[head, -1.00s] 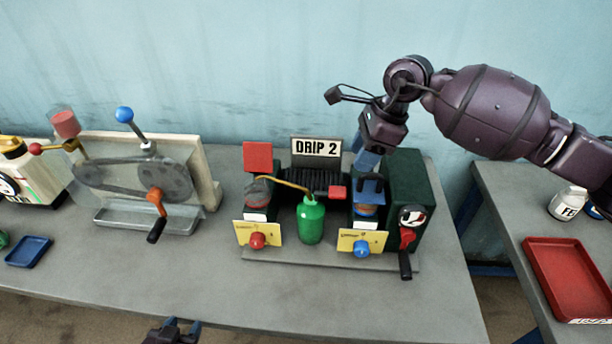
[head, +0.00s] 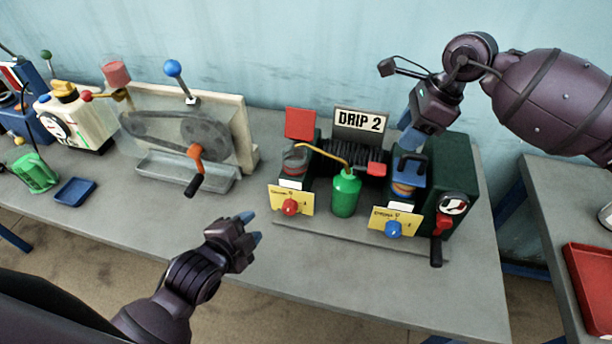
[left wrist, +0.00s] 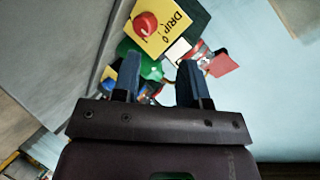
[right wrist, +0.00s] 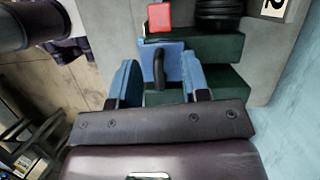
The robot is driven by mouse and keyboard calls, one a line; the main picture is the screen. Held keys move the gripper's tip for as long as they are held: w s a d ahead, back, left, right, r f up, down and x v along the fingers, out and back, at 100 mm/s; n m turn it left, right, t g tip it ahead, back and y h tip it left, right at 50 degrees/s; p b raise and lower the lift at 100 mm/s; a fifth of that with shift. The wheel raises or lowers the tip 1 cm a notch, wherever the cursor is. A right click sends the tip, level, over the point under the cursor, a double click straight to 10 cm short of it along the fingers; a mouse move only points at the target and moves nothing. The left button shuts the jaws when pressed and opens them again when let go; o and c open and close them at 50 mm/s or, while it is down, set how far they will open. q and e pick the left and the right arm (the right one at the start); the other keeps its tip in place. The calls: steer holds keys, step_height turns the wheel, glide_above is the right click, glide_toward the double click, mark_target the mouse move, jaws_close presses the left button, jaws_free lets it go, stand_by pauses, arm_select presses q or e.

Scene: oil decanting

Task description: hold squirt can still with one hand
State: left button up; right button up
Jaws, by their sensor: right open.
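The squirt can is a green bottle (head: 345,193) with a thin brass spout that bends left. It stands upright in the middle of the DRIP 2 station. My left gripper (head: 250,228) is open and empty, in front and to the left of the station, apart from the can. In the left wrist view the green can (left wrist: 150,66) shows beyond and between the blue fingers (left wrist: 158,80). My right gripper (head: 408,140) is above the blue block with a black handle (head: 409,177). In the right wrist view it is open, with the black handle (right wrist: 159,72) between its fingers (right wrist: 160,82).
The station has a DRIP 2 sign (head: 361,121), a red knob (head: 290,207), a blue knob (head: 393,229) and a side crank (head: 437,245). A belt machine (head: 190,140) and a blue tray (head: 75,191) stand left. A red tray (head: 590,290) is on another table. The front tabletop is clear.

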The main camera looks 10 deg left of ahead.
mark_target(327, 156)
arm_select(q)
steer(key=w+d+r+m+t+h, duration=0.1)
steer(key=w+d+r+m, duration=0.6)
steer(key=d+r+m, duration=0.35)
steer(key=shift+n, duration=0.45)
steer(key=x, duration=1)
steer(key=shift+w+d+r, duration=0.15)
steer(key=shift+w+r, duration=0.05)
steer(key=shift+w, duration=0.15)
steer(key=shift+c, duration=0.5)
jaws_close()
